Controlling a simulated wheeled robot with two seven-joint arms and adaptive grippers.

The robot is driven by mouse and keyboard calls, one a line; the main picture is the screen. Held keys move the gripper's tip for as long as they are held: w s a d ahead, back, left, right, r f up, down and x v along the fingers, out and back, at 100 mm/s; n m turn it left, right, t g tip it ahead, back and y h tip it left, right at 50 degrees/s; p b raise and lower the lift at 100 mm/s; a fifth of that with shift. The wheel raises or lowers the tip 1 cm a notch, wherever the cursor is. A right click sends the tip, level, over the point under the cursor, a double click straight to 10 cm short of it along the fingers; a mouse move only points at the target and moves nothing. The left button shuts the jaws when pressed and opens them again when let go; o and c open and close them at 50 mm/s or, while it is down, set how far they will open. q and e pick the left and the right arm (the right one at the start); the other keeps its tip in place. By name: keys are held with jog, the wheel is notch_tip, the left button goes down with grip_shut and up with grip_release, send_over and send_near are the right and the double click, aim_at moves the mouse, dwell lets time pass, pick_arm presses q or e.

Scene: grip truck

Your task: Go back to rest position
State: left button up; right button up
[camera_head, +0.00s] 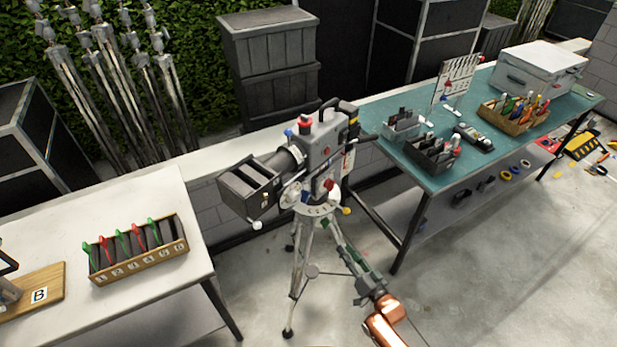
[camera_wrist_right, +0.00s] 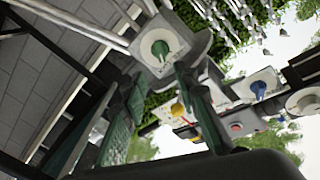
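My right arm comes in from the bottom of the head view. Its gripper (camera_head: 350,256) is beside and below the head of the film camera (camera_head: 322,150) on its tripod (camera_head: 302,250). In the right wrist view the two green fingers of this gripper (camera_wrist_right: 160,82) stand apart with nothing between them. A plate with a green knob (camera_wrist_right: 160,48) shows beyond the fingertips; I cannot tell the exact gap. My left gripper is not in view.
A white table (camera_head: 150,290) at left holds a wooden slotted box (camera_head: 140,262) with red and green handled items and a board marked B (camera_head: 45,285). A teal workbench (camera_head: 470,165) at right carries tool trays and a white case (camera_head: 540,68). Open floor lies at bottom right.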

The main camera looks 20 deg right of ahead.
jog(key=s+f+n+g+h, duration=0.1)
jog(key=s+f+g, duration=0.2)
jog(key=s+f, duration=0.55)
jog(key=s+f+n+g, duration=0.1)
jog(key=s+f+g, duration=0.2)
jog(key=f, duration=1)
jog(key=s+f+n+g+h, duration=0.1)
jog(key=s+f+g, duration=0.2)
jog(key=s+f, duration=0.55)
jog(key=s+a+f+n+g, duration=0.1)
jog(key=s+f+g, duration=0.1)
jog(key=s+f, duration=0.4)
jog(key=s+a+f+n+g, duration=0.1)
jog(key=s+f, duration=0.5)
jog(key=s, duration=0.8)
jog(key=s+a+f+n+g, duration=0.1)
jog(key=s+a+f+g, duration=0.2)
jog(key=s, duration=0.6)
notch_tip(320, 180, down, 3)
jog(key=shift+s+f+n+g, duration=0.15)
jog(key=shift+s+n+g, duration=0.2)
jog(key=shift+g, duration=0.75)
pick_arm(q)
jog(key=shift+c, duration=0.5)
